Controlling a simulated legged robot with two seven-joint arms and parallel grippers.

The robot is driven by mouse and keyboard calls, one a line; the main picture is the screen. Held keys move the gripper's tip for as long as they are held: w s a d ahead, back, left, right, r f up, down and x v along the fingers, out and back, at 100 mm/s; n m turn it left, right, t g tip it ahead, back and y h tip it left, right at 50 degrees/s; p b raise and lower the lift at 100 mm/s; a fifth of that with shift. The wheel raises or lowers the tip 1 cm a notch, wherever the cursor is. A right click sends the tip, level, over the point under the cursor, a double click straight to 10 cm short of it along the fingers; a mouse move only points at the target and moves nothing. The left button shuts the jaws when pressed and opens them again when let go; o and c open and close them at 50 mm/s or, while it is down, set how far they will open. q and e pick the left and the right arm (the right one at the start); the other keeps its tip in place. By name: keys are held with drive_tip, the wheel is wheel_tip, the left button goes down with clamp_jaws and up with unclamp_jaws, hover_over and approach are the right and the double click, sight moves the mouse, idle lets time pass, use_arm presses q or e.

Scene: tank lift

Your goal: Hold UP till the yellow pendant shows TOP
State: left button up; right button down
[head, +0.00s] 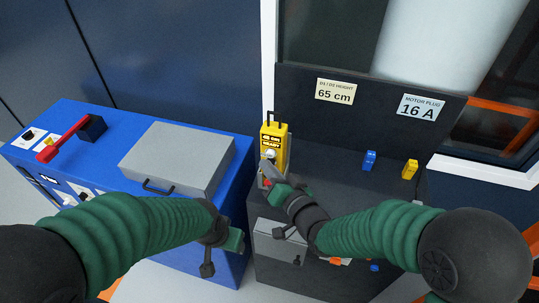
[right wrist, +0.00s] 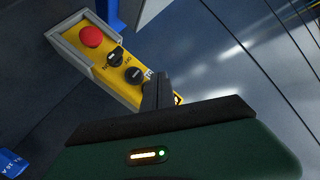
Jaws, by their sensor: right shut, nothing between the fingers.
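The yellow pendant (head: 274,137) stands upright at the left end of the dark cabinet top in the head view. Its small screen seems to read READY on the lower line; the upper line is too small to read surely. In the right wrist view the pendant (right wrist: 108,73) shows a red button (right wrist: 91,37) and dark round controls. My right gripper (head: 267,177) is shut and empty, its tips over the pendant's lower end; it also shows in the right wrist view (right wrist: 158,92). I cannot tell whether they press a button. My left gripper (head: 210,262) hangs before the blue cabinet, jaws unclear.
A blue cabinet (head: 75,125) with a grey lidded box (head: 178,158) and a red lever (head: 63,140) stands left. A blue plug (head: 370,160) and a yellow plug (head: 410,169) sit on the dark cabinet (head: 330,175). Signs behind read 65 cm and 16 A.

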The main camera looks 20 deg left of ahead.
drive_tip(key=shift+w, duration=0.15)
drive_tip(key=shift+w+d, duration=0.1)
drive_tip(key=shift+w, duration=0.15)
drive_tip(key=shift+w+r, duration=0.1)
drive_tip(key=shift+w, duration=0.45)
idle(2.3)
drive_tip(key=shift+s, duration=0.15)
idle(2.4)
drive_tip(key=shift+s, duration=0.85)
drive_tip(key=shift+s+b, duration=0.4)
drive_tip(key=shift+s, duration=2.1)
